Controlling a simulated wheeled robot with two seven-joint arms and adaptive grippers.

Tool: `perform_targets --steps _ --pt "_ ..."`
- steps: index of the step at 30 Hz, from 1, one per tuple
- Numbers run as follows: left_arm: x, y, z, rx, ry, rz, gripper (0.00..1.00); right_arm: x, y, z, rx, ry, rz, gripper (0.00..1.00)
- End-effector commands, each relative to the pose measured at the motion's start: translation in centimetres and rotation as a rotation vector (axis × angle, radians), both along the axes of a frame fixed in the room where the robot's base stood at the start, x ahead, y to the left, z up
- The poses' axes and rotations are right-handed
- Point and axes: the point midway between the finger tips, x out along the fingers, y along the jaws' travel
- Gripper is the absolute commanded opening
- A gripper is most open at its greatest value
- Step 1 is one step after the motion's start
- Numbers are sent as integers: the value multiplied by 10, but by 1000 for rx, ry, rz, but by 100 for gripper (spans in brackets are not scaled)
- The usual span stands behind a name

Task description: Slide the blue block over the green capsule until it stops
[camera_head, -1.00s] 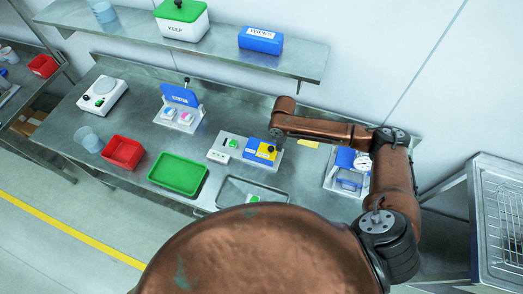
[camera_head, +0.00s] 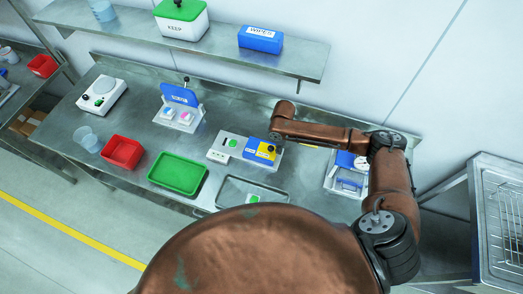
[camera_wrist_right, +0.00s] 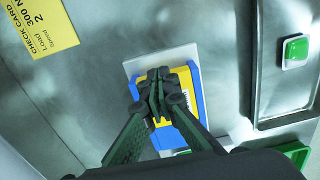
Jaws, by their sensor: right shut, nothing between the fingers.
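The blue block (camera_head: 251,144), with a yellow label on top, sits on the right part of a light grey base plate (camera_head: 217,154) in the head view. The green capsule (camera_head: 232,143) lies on the same plate, to the left of the block and uncovered. My right gripper (camera_head: 273,139) is at the block's right far end. In the right wrist view, the shut, empty fingers (camera_wrist_right: 157,95) are over the block (camera_wrist_right: 197,97) and hide part of it. I cannot tell if they touch it. My left gripper is not in view.
A steel tray (camera_head: 228,188) with a green-topped piece (camera_head: 254,198) stands in front of the plate. A green tray (camera_head: 163,184) and a red bin (camera_head: 122,152) are to the left. A yellow check card (camera_wrist_right: 40,25) lies beyond the block. A gauge device stands right.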

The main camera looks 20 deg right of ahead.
Motion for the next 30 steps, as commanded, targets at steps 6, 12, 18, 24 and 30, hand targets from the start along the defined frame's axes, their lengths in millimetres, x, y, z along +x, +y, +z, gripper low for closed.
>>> perform_targets --steps 6,12,18,24,30 --pt "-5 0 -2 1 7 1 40 0 0 -7 1 1 0 0" --pt "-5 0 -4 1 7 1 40 0 0 -13 0 1 0 0" --pt "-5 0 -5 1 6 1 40 0 0 -16 -1 1 0 0" --pt "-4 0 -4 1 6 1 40 0 0 -16 -1 1 0 0" --pt "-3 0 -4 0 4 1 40 0 0 -16 -1 1 0 0"
